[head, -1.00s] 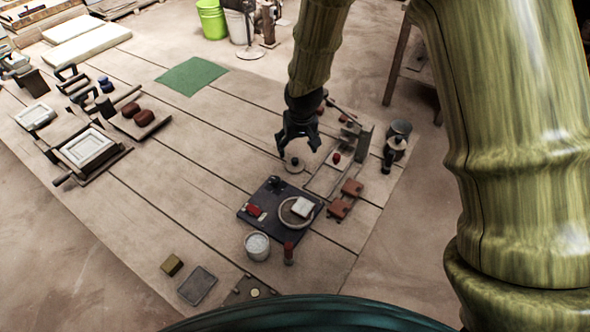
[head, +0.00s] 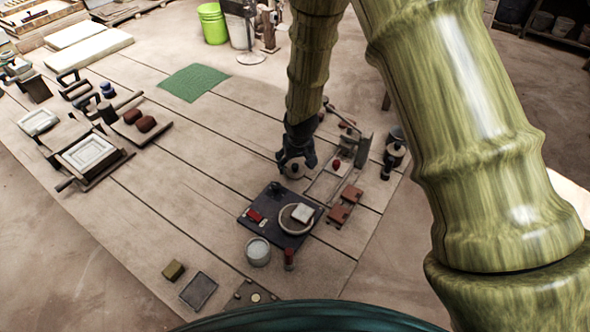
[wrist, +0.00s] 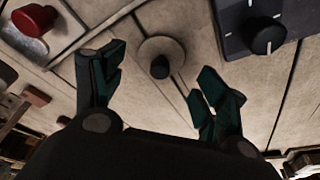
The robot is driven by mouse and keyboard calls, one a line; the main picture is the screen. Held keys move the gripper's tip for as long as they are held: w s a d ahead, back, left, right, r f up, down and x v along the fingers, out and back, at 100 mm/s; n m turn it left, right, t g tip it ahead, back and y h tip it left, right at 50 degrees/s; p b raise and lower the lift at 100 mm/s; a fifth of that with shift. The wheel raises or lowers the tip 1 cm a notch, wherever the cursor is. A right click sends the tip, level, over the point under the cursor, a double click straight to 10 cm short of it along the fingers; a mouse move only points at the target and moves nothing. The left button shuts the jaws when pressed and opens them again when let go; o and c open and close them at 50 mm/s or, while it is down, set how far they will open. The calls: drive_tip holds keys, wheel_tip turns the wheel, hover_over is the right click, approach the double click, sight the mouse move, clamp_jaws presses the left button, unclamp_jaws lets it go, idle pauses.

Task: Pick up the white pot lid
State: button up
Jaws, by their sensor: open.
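The white pot lid (wrist: 150,46) lies flat on the wooden table, a pale round disc with a dark knob (wrist: 160,67) at its middle. In the head view the lid (head: 290,174) is partly hidden by my gripper (head: 297,163). In the wrist view my gripper (wrist: 160,85) is open, with one dark green finger on each side of the knob in the picture. Nothing is between the fingers that they touch. The gap in height between fingertips and knob is hard to tell.
A dark board (head: 290,236) with a knob and a round dish stands near the lid; its knob (wrist: 268,38) shows in the wrist view. A red knob (wrist: 34,20) on a grey plate is at the other side. Reddish blocks (head: 340,213) lie to the right. Bare planks lie left.

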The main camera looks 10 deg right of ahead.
sight(295, 165)
drive_tip(key=shift+x, duration=1.55)
drive_tip(key=shift+c, duration=0.4)
drive_tip(key=c, duration=0.7)
